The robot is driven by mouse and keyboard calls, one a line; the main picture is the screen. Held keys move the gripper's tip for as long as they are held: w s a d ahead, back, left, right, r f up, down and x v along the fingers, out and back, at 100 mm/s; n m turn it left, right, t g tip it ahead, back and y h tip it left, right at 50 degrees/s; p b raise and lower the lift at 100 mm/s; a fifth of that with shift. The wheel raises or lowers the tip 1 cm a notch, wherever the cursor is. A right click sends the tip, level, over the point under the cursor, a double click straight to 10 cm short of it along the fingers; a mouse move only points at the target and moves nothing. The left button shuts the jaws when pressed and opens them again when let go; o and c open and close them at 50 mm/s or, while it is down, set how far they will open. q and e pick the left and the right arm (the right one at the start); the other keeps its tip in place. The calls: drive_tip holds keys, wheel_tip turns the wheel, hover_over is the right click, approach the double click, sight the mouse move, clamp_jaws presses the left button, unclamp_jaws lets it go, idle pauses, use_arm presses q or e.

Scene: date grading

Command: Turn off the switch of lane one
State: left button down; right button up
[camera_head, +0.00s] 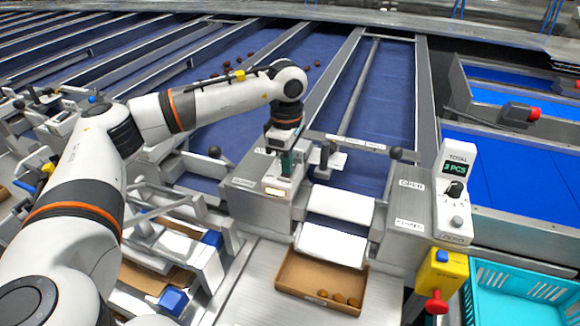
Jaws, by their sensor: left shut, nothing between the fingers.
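My left arm reaches in from the left, and its left gripper (284,168) points down, shut and empty. It is over the grey housing (262,200) on the left side of a lane's outlet; whether it touches the housing is hard to tell. The gripper hides part of the housing top, so I cannot make out a switch there. On the right, a white counter box (458,160) reads "TOTAL 3 PCS" and has a black knob (454,190) and a grey button below. Which control is lane one's switch is not clear. My right gripper is not in view.
A cardboard tray (290,286) with several dates sits below the white outlet flaps (332,243). A yellow box (442,268) with a red button and a teal crate (515,295) stand at the right. A bar with black ball knobs (396,153) crosses the lane near the gripper.

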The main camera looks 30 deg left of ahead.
use_arm(q)
wheel_tip(320, 180, up, 7)
drive_tip(key=p, duration=0.3)
drive_tip(key=shift+f+p, duration=0.2)
drive_tip(key=shift+p, duration=0.15)
idle(0.4)
